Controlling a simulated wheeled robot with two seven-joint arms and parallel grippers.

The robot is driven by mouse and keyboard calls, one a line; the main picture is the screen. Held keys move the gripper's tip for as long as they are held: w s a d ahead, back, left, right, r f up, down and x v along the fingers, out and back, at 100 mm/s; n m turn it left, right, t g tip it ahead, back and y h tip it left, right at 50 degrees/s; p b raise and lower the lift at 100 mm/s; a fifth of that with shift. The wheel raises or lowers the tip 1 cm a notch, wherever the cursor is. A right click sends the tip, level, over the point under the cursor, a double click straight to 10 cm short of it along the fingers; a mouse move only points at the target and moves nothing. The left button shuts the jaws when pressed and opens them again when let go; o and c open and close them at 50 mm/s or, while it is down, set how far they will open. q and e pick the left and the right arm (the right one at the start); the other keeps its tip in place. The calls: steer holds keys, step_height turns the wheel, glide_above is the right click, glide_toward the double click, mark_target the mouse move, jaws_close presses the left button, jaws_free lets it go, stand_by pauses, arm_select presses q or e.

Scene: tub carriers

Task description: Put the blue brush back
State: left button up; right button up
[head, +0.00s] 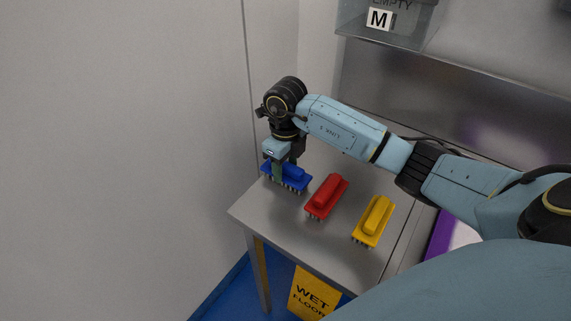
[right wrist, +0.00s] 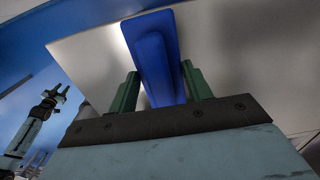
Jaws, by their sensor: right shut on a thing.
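The blue brush (head: 288,177) is at the far left corner of the steel table (head: 300,222), bristles down. I cannot tell whether it rests on the table or hangs just above it. My right gripper (head: 285,168) comes down on it from above and is shut on its handle. In the right wrist view the blue brush (right wrist: 157,55) lies between the two green fingers (right wrist: 160,92). My left gripper (right wrist: 57,93) shows small at the left of the right wrist view, its fingers apart and empty. It is not in the head view.
A red brush (head: 327,196) and a yellow brush (head: 374,221) stand in a row on the table to the right. A pale wall (head: 130,150) is close on the left. A grey bin (head: 385,22) marked M is above. A yellow wet-floor sign (head: 313,293) stands below.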

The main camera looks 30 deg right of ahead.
mark_target(286, 164)
steer(key=shift+f, duration=0.1)
steer(key=o, duration=0.9)
steer(key=shift+o, duration=0.2)
step_height(286, 164, up, 12)
